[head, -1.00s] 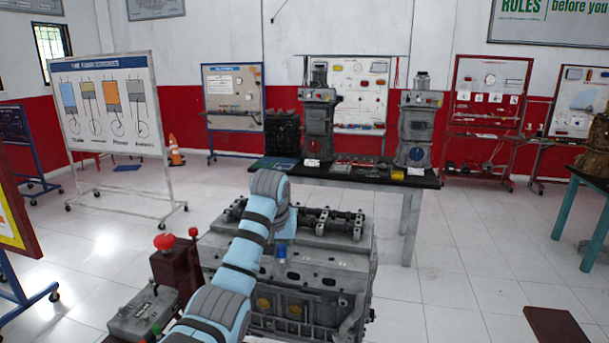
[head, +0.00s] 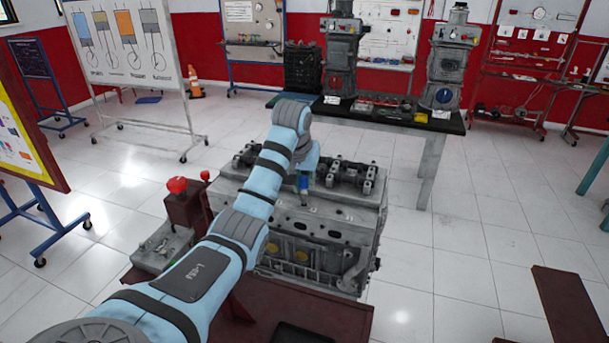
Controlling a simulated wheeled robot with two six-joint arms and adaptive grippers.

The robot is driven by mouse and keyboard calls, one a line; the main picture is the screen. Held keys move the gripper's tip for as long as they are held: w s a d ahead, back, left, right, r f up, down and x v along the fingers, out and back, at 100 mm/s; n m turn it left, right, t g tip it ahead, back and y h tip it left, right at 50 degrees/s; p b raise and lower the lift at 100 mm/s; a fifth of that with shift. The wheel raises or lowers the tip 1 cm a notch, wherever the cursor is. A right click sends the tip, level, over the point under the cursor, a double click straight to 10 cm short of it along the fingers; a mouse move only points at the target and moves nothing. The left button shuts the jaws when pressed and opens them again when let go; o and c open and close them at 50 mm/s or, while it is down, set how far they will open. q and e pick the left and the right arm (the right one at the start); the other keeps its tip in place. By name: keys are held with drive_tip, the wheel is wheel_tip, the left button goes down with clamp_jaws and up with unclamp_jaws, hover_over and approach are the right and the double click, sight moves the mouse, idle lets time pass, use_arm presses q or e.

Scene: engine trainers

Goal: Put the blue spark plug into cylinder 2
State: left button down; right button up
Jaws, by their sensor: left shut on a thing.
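My left arm reaches in from the lower left over the engine block (head: 310,222). Its left gripper (head: 304,199) points down just above the block's top, in front of the valve gear. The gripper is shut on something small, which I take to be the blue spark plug. The plug's outline cannot be told from the gripper at this size. A small deep-blue patch shows at the end of the wrist. The cylinder holes and their numbers are too small to read, and the arm hides part of the block's left side. My right gripper is not in view.
A control box (head: 165,248) with a red knob (head: 177,185) stands left of the block. A dark red stand surface (head: 320,320) lies in front. A black bench (head: 385,119) with two machines stands behind. Open tiled floor lies to the right.

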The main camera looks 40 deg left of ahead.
use_arm(q)
drive_tip(key=shift+s+r, duration=0.15)
drive_tip(key=shift+p, duration=0.45)
drive_tip(key=shift+d+f, duration=0.1)
drive_tip(key=shift+f, duration=0.3)
drive_tip(key=shift+f, duration=0.25)
drive_tip(key=shift+f, duration=0.3)
idle(0.6)
